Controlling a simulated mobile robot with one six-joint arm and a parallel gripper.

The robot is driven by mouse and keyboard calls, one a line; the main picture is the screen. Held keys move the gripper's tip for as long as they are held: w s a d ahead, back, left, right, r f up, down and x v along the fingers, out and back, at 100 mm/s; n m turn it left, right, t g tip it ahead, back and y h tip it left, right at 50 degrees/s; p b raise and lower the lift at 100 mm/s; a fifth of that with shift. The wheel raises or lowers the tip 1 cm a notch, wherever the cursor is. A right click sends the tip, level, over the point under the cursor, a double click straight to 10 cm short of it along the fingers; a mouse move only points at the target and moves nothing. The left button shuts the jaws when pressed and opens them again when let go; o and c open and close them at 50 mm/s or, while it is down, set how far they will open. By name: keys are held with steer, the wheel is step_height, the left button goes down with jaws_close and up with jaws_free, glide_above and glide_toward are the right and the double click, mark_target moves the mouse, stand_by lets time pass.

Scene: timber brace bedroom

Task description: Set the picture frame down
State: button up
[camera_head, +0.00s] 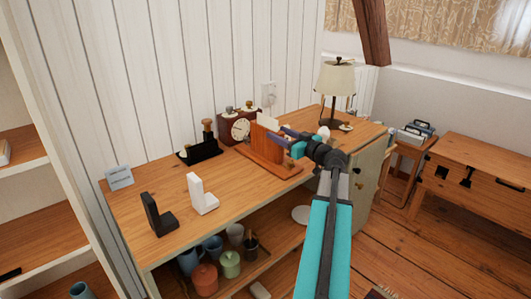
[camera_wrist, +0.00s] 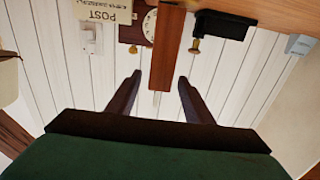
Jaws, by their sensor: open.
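My gripper (camera_head: 285,138) is open over the right part of the wooden cabinet top (camera_head: 150,215); its spread fingers also show in the wrist view (camera_wrist: 160,76). A reddish-brown upright wooden piece (camera_head: 265,146) stands on a flat wooden base just left of the fingertips. In the upside-down wrist view the wooden piece (camera_wrist: 168,45) lines up between the fingers, with gaps on both sides. I cannot tell if it is the picture frame. A small grey-blue plaque (camera_head: 119,177) stands at the cabinet's left end, apart from my gripper.
A clock (camera_head: 240,129), a black holder (camera_head: 200,151) and a lamp (camera_head: 335,80) stand along the back. Black (camera_head: 157,215) and white (camera_head: 201,194) L-shaped bookends stand at front left. Mugs and jars (camera_head: 230,264) fill the shelf below. The front-left top has bare room.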

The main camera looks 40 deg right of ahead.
mark_target(257, 123)
steer(key=shift+w+d, duration=0.1)
steer(key=shift+w, duration=1.2)
steer(key=shift+w+d+p, duration=0.2)
steer(key=shift+w+p, duration=0.15)
steer(key=shift+w, duration=2.25)
jaws_close()
steer(key=shift+r, duration=0.15)
